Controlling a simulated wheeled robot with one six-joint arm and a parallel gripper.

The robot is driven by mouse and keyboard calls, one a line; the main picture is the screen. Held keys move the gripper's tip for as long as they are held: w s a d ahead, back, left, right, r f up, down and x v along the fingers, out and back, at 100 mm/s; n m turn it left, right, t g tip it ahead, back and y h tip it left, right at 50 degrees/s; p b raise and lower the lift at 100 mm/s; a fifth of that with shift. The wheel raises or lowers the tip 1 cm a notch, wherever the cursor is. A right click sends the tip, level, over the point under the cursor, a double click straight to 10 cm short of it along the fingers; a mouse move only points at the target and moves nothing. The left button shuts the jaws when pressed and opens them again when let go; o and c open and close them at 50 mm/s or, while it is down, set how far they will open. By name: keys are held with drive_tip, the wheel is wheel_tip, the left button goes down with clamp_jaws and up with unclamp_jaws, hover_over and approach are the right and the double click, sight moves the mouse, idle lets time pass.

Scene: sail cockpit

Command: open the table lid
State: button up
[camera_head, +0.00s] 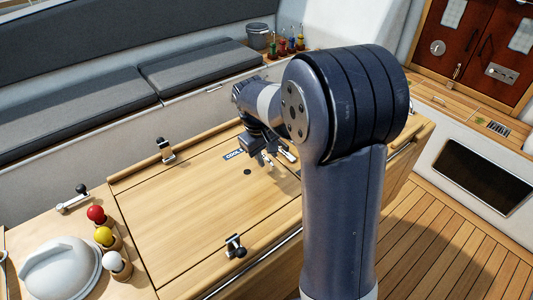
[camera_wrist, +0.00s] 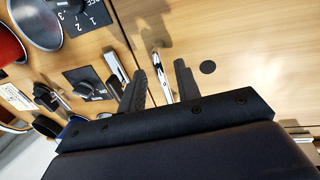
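The table lid (camera_head: 190,205) is a flat wooden panel, lying closed in the table top, with a small dark round spot (camera_head: 247,172). The spot also shows in the wrist view (camera_wrist: 208,67). Latches with black knobs sit at its far edge (camera_head: 166,150) and near edge (camera_head: 235,246). My gripper (camera_head: 268,160) is low over the right part of the table, beside a dark label (camera_head: 234,155). In the wrist view my gripper (camera_wrist: 160,72) has its fingers apart, and a slim metal lever (camera_wrist: 158,66) appears between them. I cannot tell whether they touch it.
Red (camera_head: 96,214), yellow (camera_head: 104,236) and white (camera_head: 115,262) knobs and a white dome (camera_head: 62,268) stand at the left. A grey cushioned bench (camera_head: 80,115) runs behind. In the wrist view, pots (camera_wrist: 38,22) and a numbered dial (camera_wrist: 86,84) are at left.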

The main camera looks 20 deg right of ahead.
clamp_jaws()
drive_tip(key=shift+r, duration=0.1)
idle(0.3)
